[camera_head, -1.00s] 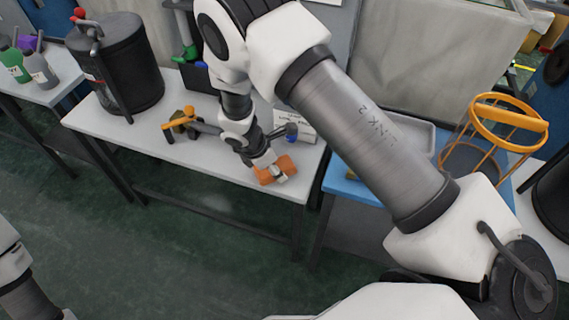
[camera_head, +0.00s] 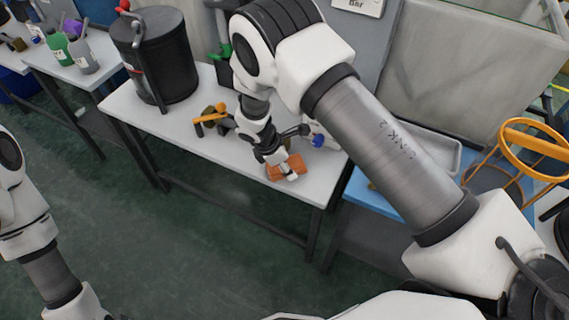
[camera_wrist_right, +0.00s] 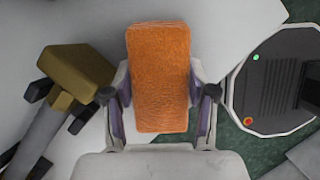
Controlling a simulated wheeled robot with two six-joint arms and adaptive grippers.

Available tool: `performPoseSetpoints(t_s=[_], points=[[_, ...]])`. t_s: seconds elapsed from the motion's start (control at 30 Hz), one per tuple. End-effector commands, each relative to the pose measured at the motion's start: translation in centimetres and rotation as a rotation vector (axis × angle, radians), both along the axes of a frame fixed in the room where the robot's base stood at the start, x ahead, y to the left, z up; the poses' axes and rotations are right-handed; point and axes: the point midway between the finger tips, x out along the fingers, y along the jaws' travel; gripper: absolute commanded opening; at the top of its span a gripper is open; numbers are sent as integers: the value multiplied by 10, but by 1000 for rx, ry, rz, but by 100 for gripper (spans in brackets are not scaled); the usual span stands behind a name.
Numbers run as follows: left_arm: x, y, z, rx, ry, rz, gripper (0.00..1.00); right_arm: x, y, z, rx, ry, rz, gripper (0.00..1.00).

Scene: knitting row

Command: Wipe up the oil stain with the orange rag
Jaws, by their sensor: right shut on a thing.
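The orange rag (camera_head: 287,167) is a flat block-like piece at the front right part of the white table (camera_head: 190,140). My right gripper (camera_head: 283,172) is shut on it from above. In the right wrist view the rag (camera_wrist_right: 160,70) stands between the two fingers of the right gripper (camera_wrist_right: 160,103). The rag is low over the tabletop; I cannot tell whether it touches. I cannot make out the oil stain in either view. My left arm shows at the left edge of the head view, but its gripper is out of view.
A mallet-like tool with a yellow-brown head (camera_wrist_right: 75,75) lies left of the rag. An orange-handled tool (camera_head: 210,118) is near it. A large black canister (camera_head: 155,55) stands at the table's back left.

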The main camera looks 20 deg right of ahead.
Motion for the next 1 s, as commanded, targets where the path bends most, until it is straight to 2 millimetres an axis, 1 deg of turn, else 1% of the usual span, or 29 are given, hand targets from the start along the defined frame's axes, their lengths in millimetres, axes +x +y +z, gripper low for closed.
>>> performPoseSetpoints(t_s=[0.03, 0.2, 0.37, 0.7, 0.87, 1.0], points=[[0, 0, -1, 0, 0, 0, 0, -5, -4, -1, 0, 3, -2, 28], [0, 0, -6, 0, 0, 0, 0, -18, -15, -2, -1, 3, -2, 28], [0, 0, -8, 0, 0, 0, 0, -23, -18, -2, -1, 4, -3, 28], [0, 0, -28, 0, 0, 0, 0, -47, -40, -3, -1, 4, -3, 28], [0, 0, -30, 0, 0, 0, 0, -52, -43, 0, -2, 4, -3, 28], [0, 0, -44, 0, 0, 0, 0, -60, -51, -5, -2, 4, -4, 28]])
